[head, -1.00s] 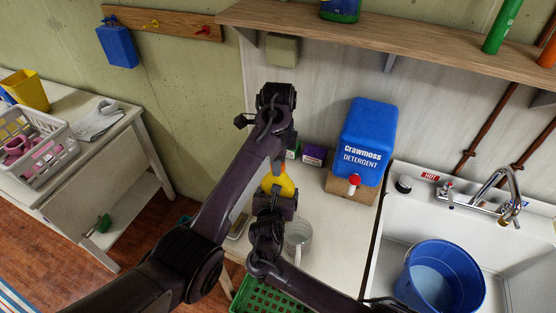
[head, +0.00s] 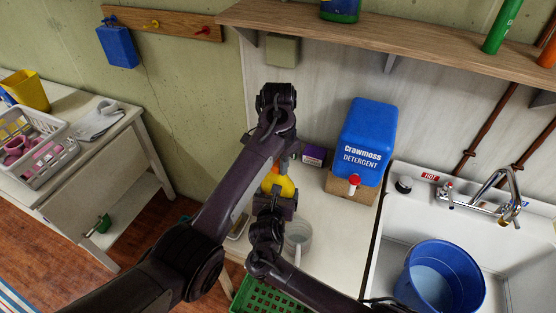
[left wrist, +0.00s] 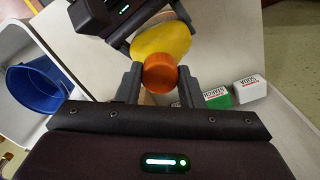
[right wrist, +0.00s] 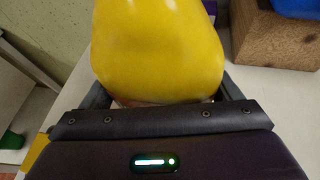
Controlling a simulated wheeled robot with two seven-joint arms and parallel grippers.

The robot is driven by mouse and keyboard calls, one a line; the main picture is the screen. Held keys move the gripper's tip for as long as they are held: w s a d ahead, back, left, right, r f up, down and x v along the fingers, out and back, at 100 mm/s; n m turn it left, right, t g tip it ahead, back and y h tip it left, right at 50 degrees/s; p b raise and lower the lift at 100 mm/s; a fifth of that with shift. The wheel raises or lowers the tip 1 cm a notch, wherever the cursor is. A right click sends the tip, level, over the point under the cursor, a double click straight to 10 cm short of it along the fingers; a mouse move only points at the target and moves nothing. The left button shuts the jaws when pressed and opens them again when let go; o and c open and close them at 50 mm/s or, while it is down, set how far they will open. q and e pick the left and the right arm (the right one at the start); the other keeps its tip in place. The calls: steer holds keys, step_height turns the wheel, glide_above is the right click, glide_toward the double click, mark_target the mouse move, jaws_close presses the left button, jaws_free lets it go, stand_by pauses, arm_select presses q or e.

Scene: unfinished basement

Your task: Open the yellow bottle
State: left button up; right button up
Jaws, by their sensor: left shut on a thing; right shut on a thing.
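The yellow bottle (head: 281,184) is over the counter in the head view, partly hidden by my arms. In the right wrist view its rounded body (right wrist: 158,50) fills the space between the fingers of my right gripper (right wrist: 160,98), which is shut on it. In the left wrist view my left gripper (left wrist: 160,78) is shut on the orange cap (left wrist: 160,73), one finger on each side. The cap is against the bottle's end (left wrist: 160,43) in this view; I cannot tell whether it is still threaded on.
A clear cup (head: 298,233) and purple box (head: 314,155) stand on the counter. A blue detergent container (head: 367,140) sits on a brown block (head: 351,187). A green crate (head: 262,300) is in front; the sink with a blue bucket (head: 440,278) is right.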

arm_select(q)
steer(key=shift+r, duration=0.15)
steer(key=shift+r, duration=1)
steer(key=shift+r, duration=2)
arm_select(e)
steer(key=o, duration=1.8)
steer(key=shift+c, duration=0.2)
steer(key=shift+s, duration=0.1)
